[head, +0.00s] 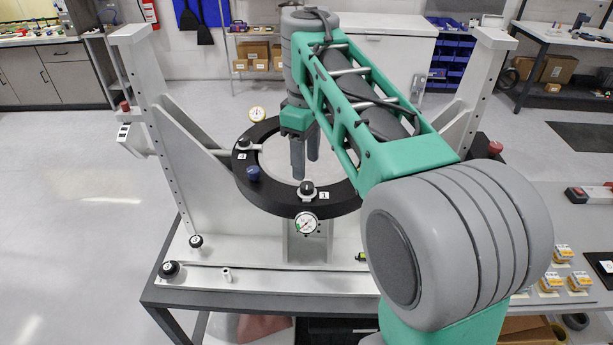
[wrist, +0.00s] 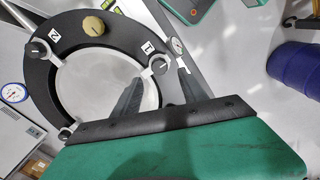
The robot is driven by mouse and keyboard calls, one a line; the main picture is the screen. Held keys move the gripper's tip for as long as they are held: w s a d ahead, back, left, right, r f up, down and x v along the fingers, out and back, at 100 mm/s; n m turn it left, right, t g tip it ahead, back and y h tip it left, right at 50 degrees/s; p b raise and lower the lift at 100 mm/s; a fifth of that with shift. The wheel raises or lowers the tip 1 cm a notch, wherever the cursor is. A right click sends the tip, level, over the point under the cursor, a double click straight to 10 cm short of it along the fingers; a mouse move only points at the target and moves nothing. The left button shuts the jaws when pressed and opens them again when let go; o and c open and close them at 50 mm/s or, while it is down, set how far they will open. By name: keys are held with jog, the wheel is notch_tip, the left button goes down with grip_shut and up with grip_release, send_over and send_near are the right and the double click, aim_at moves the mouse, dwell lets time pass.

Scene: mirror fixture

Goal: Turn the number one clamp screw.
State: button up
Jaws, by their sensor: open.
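The number one clamp screw (head: 307,190) is a dark knob on a light clamp, at the near side of the black ring (head: 247,189), beside a white label marked 1 (head: 323,195). In the wrist view the same screw (wrist: 160,64) sits next to its label (wrist: 149,47), just beyond the fingertips and roughly between them. My gripper (head: 305,168) points down over the ring's opening, behind the screw in the head view. Its two fingers (wrist: 158,80) are apart and empty. I see no contact with the screw.
A dial gauge (head: 306,222) hangs just below the screw; another (head: 257,114) stands at the ring's far side. A blue knob (head: 253,174) and another labelled clamp (head: 243,144) sit on the ring's left. White uprights (head: 163,130) flank the ring. My arm covers the right side.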

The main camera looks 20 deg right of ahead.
aim_at(307, 185)
notch_tip(307, 185, down, 6)
jog(key=b, duration=0.5)
jog(key=shift+r, duration=0.1)
grip_shut()
